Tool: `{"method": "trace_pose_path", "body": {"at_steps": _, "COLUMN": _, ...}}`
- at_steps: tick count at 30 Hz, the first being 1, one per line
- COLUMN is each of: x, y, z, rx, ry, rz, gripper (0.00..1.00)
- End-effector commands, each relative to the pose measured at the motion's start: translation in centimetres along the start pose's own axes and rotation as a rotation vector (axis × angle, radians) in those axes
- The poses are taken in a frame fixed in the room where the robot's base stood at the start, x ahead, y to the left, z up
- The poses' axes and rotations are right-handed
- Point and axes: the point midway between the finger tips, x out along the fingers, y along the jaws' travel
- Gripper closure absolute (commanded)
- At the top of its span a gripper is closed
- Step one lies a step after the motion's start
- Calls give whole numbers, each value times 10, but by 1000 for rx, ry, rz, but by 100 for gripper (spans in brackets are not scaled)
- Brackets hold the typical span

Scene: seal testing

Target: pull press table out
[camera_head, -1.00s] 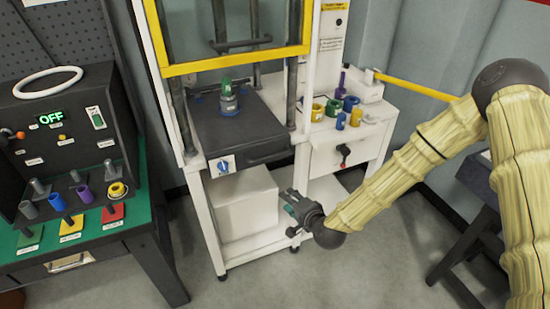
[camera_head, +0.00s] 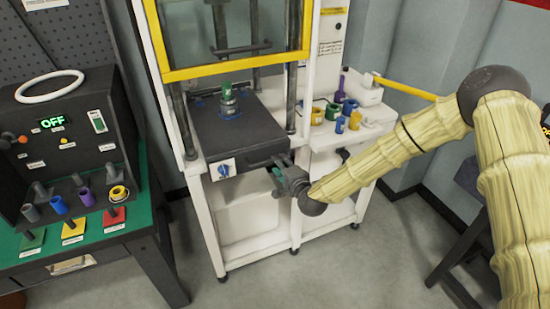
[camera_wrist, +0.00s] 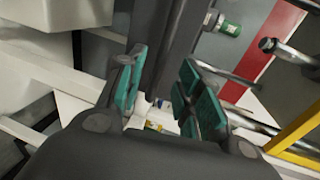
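The press table (camera_head: 232,132) is a dark grey slab in the white press frame. A green-topped grey part (camera_head: 228,100) stands on it; this also shows in the wrist view (camera_wrist: 229,27). The table's dark front handle (camera_head: 266,161) is partly hidden by my gripper (camera_head: 280,172), which is at its right end. In the wrist view my gripper (camera_wrist: 160,93) has its teal-padded fingers apart. A dark bar runs toward the gap between them, and I cannot tell whether either finger touches it.
A yellow-framed guard (camera_head: 235,65) is raised above the table. Coloured rings and cylinders stand on the white side bench (camera_head: 370,130) at the right. A green-topped bench (camera_head: 130,235) with a control box is at the left. The floor in front is clear.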

Motion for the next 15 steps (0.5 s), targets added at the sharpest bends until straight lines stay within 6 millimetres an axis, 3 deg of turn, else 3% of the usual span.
{"method": "trace_pose_path", "body": {"at_steps": 15, "x": 44, "y": 0, "z": 0, "rx": -1, "ry": 0, "rz": 1, "gripper": 65}}
